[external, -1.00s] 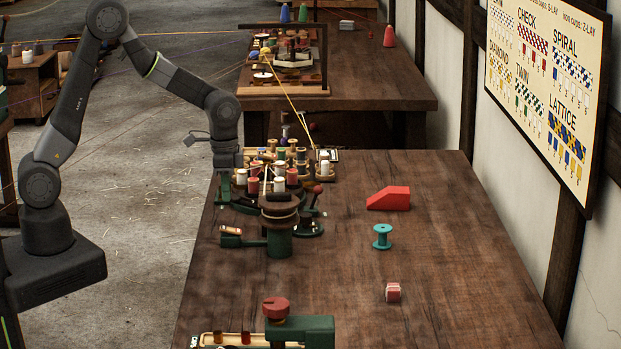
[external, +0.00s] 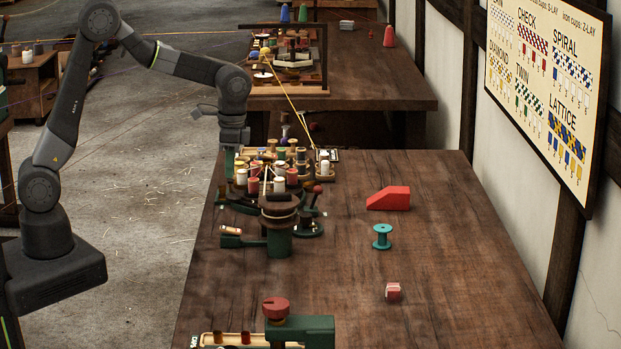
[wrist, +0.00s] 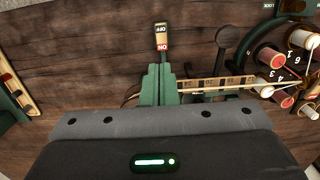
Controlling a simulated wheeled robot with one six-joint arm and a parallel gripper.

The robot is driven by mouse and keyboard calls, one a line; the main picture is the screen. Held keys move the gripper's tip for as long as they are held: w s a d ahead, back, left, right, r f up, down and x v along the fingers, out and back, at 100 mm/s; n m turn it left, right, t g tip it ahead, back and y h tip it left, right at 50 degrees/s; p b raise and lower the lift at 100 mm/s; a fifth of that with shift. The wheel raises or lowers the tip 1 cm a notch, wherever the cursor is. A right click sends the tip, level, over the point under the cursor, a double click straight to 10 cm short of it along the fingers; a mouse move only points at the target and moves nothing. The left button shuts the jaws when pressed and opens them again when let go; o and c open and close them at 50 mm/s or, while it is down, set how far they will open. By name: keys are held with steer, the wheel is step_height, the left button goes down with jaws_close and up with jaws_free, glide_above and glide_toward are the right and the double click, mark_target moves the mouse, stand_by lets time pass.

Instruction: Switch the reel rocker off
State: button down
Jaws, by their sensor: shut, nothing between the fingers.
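The reel rocker (wrist: 162,38) shows at the upper middle of the wrist view, a small switch with a dark OFF end and a red ON end. The ON end faces my gripper (wrist: 159,68). I cannot tell which end is pressed down. My gripper's green fingers are shut and empty, with their tips just below the rocker in the picture; whether they touch it is unclear. In the external view my gripper (external: 229,175) points down at the left edge of the table, beside the bobbin machine.
The bobbin machine (external: 278,230) with several spools stands right of my gripper. A red wedge (external: 389,198), a teal spool (external: 382,237) and a small red-and-white block (external: 393,292) lie farther right. The table's (external: 450,240) right side is mostly clear.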

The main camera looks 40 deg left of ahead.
mark_target(227, 228)
steer(key=shift+w+d+g+y+b, duration=0.4)
steer(key=shift+w+d+g+y, duration=0.2)
steer(key=shift+w+d, duration=0.25)
steer(key=p+x, duration=0.1)
steer(key=x, duration=1.3)
steer(key=shift+a, duration=0.1)
steer(key=shift+f, duration=0.15)
